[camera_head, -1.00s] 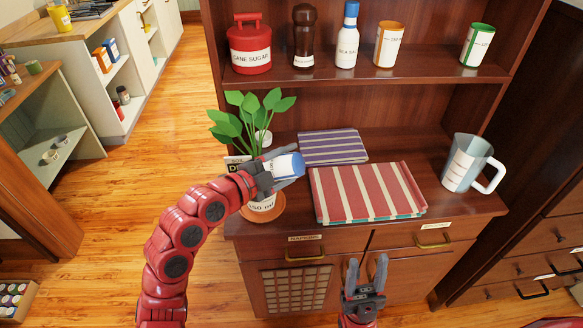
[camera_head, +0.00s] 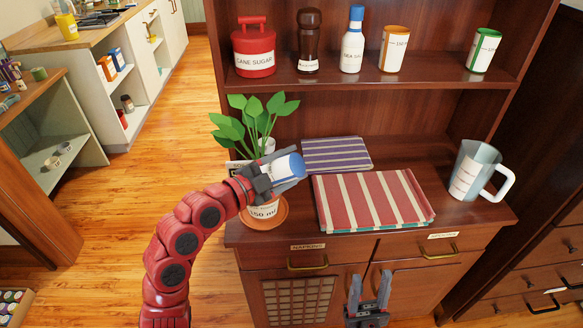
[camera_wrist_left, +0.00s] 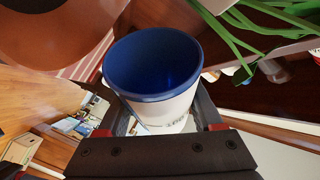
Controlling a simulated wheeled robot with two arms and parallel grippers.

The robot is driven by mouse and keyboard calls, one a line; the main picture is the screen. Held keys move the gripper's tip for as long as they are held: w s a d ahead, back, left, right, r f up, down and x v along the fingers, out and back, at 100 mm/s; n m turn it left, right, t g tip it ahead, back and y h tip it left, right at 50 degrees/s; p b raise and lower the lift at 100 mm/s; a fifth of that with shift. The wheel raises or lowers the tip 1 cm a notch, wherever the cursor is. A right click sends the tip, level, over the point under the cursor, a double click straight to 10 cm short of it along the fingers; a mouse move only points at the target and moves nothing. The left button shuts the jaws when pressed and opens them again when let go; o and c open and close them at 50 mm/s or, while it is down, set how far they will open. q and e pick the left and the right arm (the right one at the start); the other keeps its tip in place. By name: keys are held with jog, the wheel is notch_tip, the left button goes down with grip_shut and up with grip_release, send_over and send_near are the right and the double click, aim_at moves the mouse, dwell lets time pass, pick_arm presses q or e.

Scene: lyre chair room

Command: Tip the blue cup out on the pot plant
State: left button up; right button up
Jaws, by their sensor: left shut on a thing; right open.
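The blue cup (camera_head: 287,168), white outside with a blue inside, is held in my left gripper (camera_head: 280,171). It is tilted nearly on its side, beside and in front of the pot plant. In the left wrist view the cup (camera_wrist_left: 153,65) shows its open mouth and blue inner wall, and I see no contents in it. The pot plant (camera_head: 257,118) has broad green leaves; its white pot stands on an orange saucer (camera_head: 282,214), partly hidden by my left gripper. Green stems (camera_wrist_left: 250,40) also show in the left wrist view. My right gripper (camera_head: 369,288) is open and empty before the cabinet.
A striped red napkin stack (camera_head: 370,200) and a purple striped one (camera_head: 335,154) lie right of the plant. A jug (camera_head: 470,172) stands further right. A red sugar tin (camera_head: 254,52), bottles and cups line the shelf above.

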pick_arm(q)
jog(key=shift+w+a+n+b, duration=0.1)
jog(key=shift+w+n+b, duration=0.2)
jog(key=shift+b, duration=0.6)
jog(key=shift+w+a+r+n+h+b, duration=0.1)
jog(key=shift+w+r+n+h+b, duration=0.25)
jog(key=shift+b, duration=0.2)
jog(key=shift+s, duration=0.1)
jog(key=m+b, duration=0.1)
jog(key=d+f+m+y+b, duration=0.1)
jog(key=b, duration=0.1)
jog(key=shift+s+b, duration=0.25)
jog(key=shift+b, duration=0.05)
